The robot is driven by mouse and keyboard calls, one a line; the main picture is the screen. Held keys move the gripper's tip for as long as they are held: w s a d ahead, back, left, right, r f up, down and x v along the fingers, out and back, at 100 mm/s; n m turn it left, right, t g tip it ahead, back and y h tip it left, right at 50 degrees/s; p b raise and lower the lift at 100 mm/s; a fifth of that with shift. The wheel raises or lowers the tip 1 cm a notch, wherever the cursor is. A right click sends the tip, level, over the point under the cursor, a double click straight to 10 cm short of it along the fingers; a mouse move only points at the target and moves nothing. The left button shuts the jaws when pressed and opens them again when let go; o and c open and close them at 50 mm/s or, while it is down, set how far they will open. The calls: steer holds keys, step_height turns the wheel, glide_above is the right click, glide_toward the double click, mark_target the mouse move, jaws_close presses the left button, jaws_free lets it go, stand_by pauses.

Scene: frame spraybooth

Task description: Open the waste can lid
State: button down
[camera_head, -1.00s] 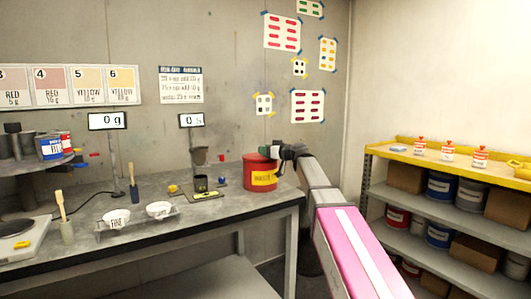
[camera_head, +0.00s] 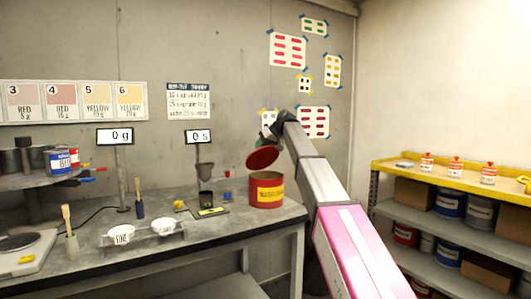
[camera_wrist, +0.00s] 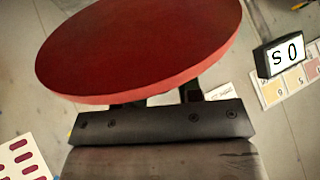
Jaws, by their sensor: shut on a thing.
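The red waste can (camera_head: 266,192) with a yellow label stands at the right end of the grey bench, its top uncovered. Its round red lid (camera_head: 263,158) is tilted and raised above the can's rim, apart from it as far as I can tell. My gripper (camera_head: 268,136) is above the can, shut on the lid at its upper edge. In the wrist view the lid (camera_wrist: 145,45) spans the top of the picture in front of the dark fingers (camera_wrist: 160,95). The fingertips and the exact grip are hidden behind the lid.
A yellow-topped shelf (camera_head: 450,178) with cans and boxes stands at right.

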steer(key=w+a+g, duration=0.1)
steer(key=w+r+h, duration=0.1)
steer(key=shift+w+a+g, duration=0.3)
steer(key=shift+a+g, duration=0.05)
steer(key=shift+g, duration=0.05)
steer(key=shift+w+a+m+g+h, duration=0.4)
steer(key=shift+w+a+g+h, duration=0.2)
steer(key=shift+w+h, duration=0.1)
steer(key=c, duration=0.8)
jaws_free()
steer(key=shift+f, duration=0.1)
steer(key=shift+c, duration=0.2)
steer(key=shift+d, duration=0.1)
steer(key=v, duration=1)
steer(key=shift+r, duration=0.4)
steer(key=shift+d, duration=0.15)
